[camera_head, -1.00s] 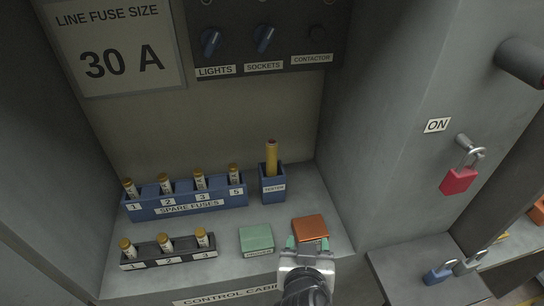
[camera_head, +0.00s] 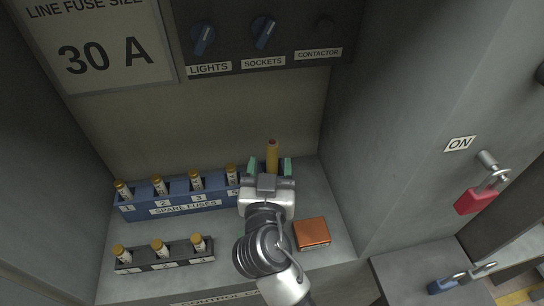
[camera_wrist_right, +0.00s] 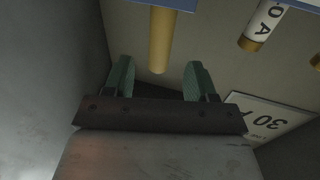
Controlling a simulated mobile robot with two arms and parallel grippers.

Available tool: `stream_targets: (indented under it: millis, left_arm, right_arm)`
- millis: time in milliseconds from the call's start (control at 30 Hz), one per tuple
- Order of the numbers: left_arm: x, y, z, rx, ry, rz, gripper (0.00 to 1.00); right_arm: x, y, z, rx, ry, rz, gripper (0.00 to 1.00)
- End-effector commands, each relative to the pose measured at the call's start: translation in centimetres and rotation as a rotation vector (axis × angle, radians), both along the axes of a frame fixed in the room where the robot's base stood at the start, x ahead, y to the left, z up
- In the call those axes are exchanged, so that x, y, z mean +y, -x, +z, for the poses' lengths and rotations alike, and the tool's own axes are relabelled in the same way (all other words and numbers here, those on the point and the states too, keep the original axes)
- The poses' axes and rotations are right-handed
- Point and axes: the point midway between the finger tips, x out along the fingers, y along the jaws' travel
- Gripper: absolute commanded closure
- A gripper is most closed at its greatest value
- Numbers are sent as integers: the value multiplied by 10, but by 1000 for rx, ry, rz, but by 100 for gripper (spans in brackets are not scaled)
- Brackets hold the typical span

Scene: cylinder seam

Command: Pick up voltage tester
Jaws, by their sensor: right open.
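The voltage tester (camera_head: 272,155) is a yellow stick with a red tip, standing upright at the back of the cabinet shelf. Its blue holder is hidden behind my right gripper in the head view. My right gripper (camera_head: 272,167) is open, with its green fingertips left and right of the tester in that view. In the right wrist view the yellow tester (camera_wrist_right: 161,42) shows between and beyond the open fingers (camera_wrist_right: 159,80), with no contact visible. My left gripper is not in view.
A blue spare fuse rack (camera_head: 184,207) stands left of the gripper, close beside it. A black fuse block (camera_head: 165,262) is in front of it. An orange box (camera_head: 312,233) lies right of my arm. A switch panel (camera_head: 262,40) is above; a red padlock (camera_head: 474,201) hangs at right.

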Motion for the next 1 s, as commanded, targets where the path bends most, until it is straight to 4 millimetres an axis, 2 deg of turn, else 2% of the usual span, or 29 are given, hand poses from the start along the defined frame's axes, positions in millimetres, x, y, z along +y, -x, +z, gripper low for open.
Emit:
stream_targets:
  millis: [100, 200, 400, 500, 767, 1000]
  left_arm:
    - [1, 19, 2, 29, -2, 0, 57]
    - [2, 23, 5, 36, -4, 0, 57]
    - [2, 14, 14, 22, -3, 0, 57]
    - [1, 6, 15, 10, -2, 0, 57]
    - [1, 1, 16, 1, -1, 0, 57]
    - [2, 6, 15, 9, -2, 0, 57]
  right_arm:
    - [-1, -8, 1, -1, 1, 0, 43]
    - [-1, -19, 2, -2, 4, 0, 43]
    - [-4, -50, 1, 0, 4, 0, 43]
    - [-4, -58, 0, 1, 3, -1, 43]
    - [-4, -61, -1, 2, 1, 0, 43]
    - [-4, -60, -1, 1, 1, 0, 79]
